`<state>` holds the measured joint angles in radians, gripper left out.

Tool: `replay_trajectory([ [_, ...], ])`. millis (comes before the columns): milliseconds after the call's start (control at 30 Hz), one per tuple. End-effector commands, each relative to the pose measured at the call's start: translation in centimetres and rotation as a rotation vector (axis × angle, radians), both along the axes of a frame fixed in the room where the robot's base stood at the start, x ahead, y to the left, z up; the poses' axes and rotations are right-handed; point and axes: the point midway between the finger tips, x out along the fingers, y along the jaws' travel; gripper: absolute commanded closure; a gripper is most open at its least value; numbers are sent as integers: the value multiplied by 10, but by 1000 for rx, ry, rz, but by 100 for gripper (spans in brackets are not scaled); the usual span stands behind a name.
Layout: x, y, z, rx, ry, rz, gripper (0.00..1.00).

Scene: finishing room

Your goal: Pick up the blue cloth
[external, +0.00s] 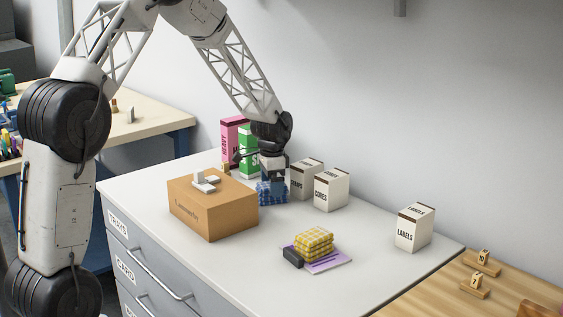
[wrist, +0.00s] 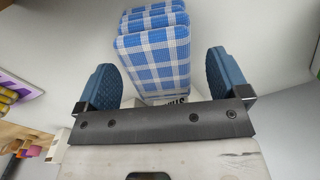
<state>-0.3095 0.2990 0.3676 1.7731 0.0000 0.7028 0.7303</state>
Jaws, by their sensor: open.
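The blue cloth (external: 272,191) is a folded blue-and-white checked stack on the white cabinet top, behind the cardboard box. In the wrist view the cloth (wrist: 155,48) lies between and just beyond the two blue finger pads. My gripper (external: 272,180) points down right over the cloth. Its fingers (wrist: 163,80) are open, one on each side of the cloth, with a gap visible on both sides. In the external view the gripper hides the upper part of the cloth.
A cardboard box (external: 212,208) with small white pieces on top stands close in front. White boxes (external: 331,190) stand to the right, pink (external: 232,133) and green (external: 247,148) boxes behind. A yellow checked cloth (external: 314,241) lies at the front. The cabinet's right part is mostly clear.

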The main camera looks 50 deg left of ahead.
Motion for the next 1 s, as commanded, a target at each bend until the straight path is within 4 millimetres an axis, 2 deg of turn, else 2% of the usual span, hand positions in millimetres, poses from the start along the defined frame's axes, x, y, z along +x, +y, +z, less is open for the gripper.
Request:
replay_trajectory([
  [200, 0, 0, -17, 0, 0, 0, 6],
  [767, 0, 0, -17, 1, -1, 0, 6],
  [1000, 0, 0, -17, 1, -1, 0, 42],
])
